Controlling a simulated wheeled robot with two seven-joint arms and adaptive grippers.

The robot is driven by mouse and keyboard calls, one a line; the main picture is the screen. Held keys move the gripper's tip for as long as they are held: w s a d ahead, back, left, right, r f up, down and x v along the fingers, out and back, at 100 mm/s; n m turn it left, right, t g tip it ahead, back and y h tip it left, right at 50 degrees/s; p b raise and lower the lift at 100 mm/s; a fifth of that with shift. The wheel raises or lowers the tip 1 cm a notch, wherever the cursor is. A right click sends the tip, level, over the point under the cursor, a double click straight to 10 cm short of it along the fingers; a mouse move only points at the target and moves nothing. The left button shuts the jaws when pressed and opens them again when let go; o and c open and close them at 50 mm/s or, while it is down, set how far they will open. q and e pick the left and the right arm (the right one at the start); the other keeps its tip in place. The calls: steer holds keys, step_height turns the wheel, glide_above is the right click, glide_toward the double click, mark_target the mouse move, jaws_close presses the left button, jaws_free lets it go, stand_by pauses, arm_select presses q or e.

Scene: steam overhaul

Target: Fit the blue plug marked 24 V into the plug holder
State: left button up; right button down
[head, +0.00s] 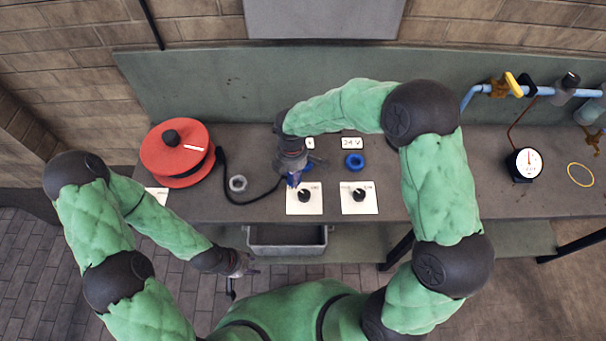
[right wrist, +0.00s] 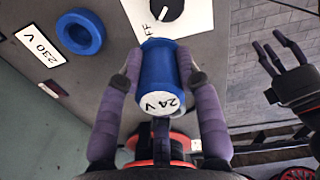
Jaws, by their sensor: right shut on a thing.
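The blue plug (right wrist: 160,72), with a white end marked 24 V, is in the right wrist view between the two purple fingers of my right gripper (right wrist: 160,62). In the head view my right gripper (head: 293,178) is above the bench, near the left switch plate, with the plug mostly hidden. A black cable runs from the red reel (head: 172,150) to the plug. A grey ring (head: 238,183) on the bench beside the reel looks like the plug holder. My left gripper (head: 244,268) is empty in front of the bench; its fingers (right wrist: 285,60) are spread.
Two blue ring sockets stand on the bench: one (head: 354,160) by the 24 V label (head: 352,143), another (right wrist: 80,32) by the 230 V label (right wrist: 40,60). Two switch plates (head: 360,209) lie in front. A gauge (head: 524,163) and pipes are at right. A grey bin (head: 287,250) is below.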

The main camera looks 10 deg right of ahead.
steer(key=shift+w+a, duration=0.35)
steer(key=shift+a, duration=0.5)
steer(key=shift+w+a, duration=0.35)
steer(key=shift+a, duration=0.55)
steer(key=shift+w+a, duration=0.35)
steer(key=shift+a, duration=0.5)
steer(key=w+a, duration=0.4)
steer(key=a, duration=0.7)
steer(key=shift+w+p, duration=0.2)
steer(key=shift+p, duration=0.2)
steer(key=shift+w+a, duration=0.1)
steer(key=shift+a, duration=0.35)
steer(key=shift+w+a, duration=0.15)
steer(key=shift+a, duration=0.1)
steer(key=shift+f+b, duration=1.6)
steer(key=shift+f, duration=1.35)
steer(key=c, duration=0.8)
jaws_free()
steer(key=shift+o, duration=0.2)
steer(key=shift+r, duration=0.1)
